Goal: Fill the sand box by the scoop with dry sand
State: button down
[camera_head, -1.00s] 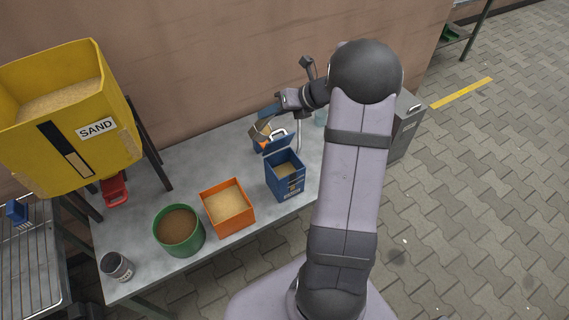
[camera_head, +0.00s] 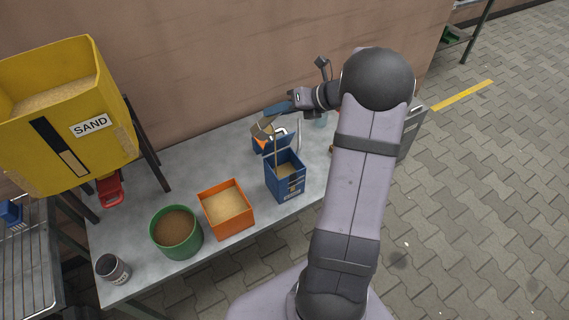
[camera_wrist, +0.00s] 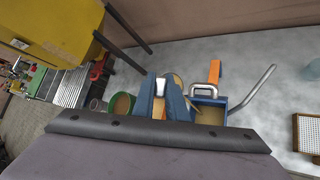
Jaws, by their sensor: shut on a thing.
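The blue sand box (camera_head: 286,187) stands on the table with its lid raised and pale sand visible inside. In the wrist view, the box (camera_wrist: 210,115) is just right of my fingers, with a metal handle. My gripper (camera_head: 274,109) is above and behind the box, shut on the scoop (camera_head: 263,127), whose grey-tan pan hangs at its left end. The pan is tilted; whether it holds sand is unclear. My blue fingers (camera_wrist: 161,90) partly hide the scoop in the wrist view. An orange box (camera_head: 228,210) holds pale sand; a green bucket (camera_head: 176,246) holds browner sand.
A yellow bin marked SAND (camera_head: 112,150) with a red part (camera_head: 109,188) below it stands at left. A dark can (camera_head: 113,268) is at the table's front left corner. The wall (camera_head: 215,60) rises close behind the grey table (camera_head: 135,217).

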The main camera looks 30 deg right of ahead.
jog(key=shift+s+d+f+t+y+b, duration=0.1)
jog(key=shift+s+d+t+y+b, duration=0.35)
jog(key=shift+b, duration=0.75)
jog(key=shift+s+d+f+m+t+y+b, duration=0.15)
jog(key=shift+d+t+y+b, duration=0.15)
jog(key=shift+b, duration=0.65)
jog(key=shift+s+d+m+t+y+b, duration=0.15)
jog(key=shift+d+y+b, duration=0.2)
jog(key=shift+b, duration=0.55)
jog(key=shift+s+d+f+t+y+b, duration=0.1)
jog(key=shift+d+f+t+y+b, duration=0.35)
jog(key=shift+b, duration=0.95)
jog(key=shift+s+d+f+t+y+b, duration=0.15)
jog(key=shift+f+b, duration=0.5)
jog(key=shift+b, duration=0.7)
jog(key=shift+s+d+f+m+t+y+b, duration=0.35)
jog(key=shift+d+m+y+b, duration=0.2)
jog(key=shift+b, duration=1.6)
jog(key=shift+s+d+f+m+t+y+p, duration=0.15)
jog(key=shift+s+d+t+y+p, duration=0.15)
jog(key=shift+d, duration=0.2)
jog(key=shift+s+d+f+m+t+y+p, duration=0.15)
jog(key=shift+d+t+y+p, duration=0.1)
jog(key=shift+d+t+p, duration=0.15)
